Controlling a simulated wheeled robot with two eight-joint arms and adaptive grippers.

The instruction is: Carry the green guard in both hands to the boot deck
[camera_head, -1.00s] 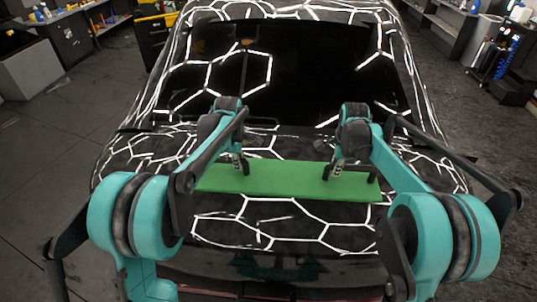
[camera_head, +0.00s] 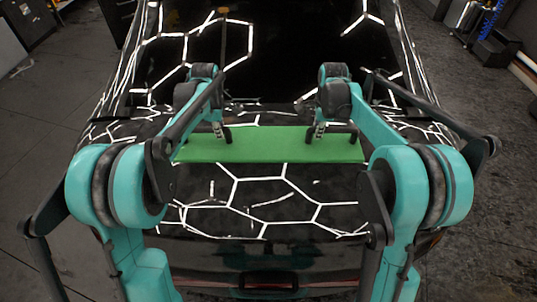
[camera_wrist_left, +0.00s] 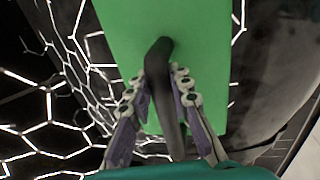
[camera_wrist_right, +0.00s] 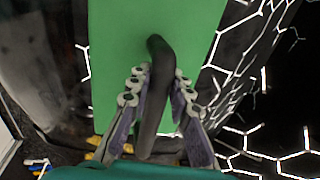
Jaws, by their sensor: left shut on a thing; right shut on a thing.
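The green guard (camera_head: 270,146) is a long flat board, held level across the rear of the car in the head view. It lies over the dark boot deck (camera_head: 255,195); whether it touches the deck I cannot tell. My left gripper (camera_head: 222,135) is shut on a black handle near the guard's left end; the handle (camera_wrist_left: 160,85) stands between the fingers in the left wrist view. My right gripper (camera_head: 318,133) is shut on the other black handle (camera_wrist_right: 157,80) near the right end. The guard also fills the top of the right wrist view (camera_wrist_right: 115,40).
The dark rear window (camera_head: 270,50) with reflected white hexagon lights rises beyond the guard. The car's rear face and bumper (camera_head: 265,280) are nearest me. Grey floor (camera_head: 60,100) lies on the left, with dark cabinets (camera_head: 30,18) at top left.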

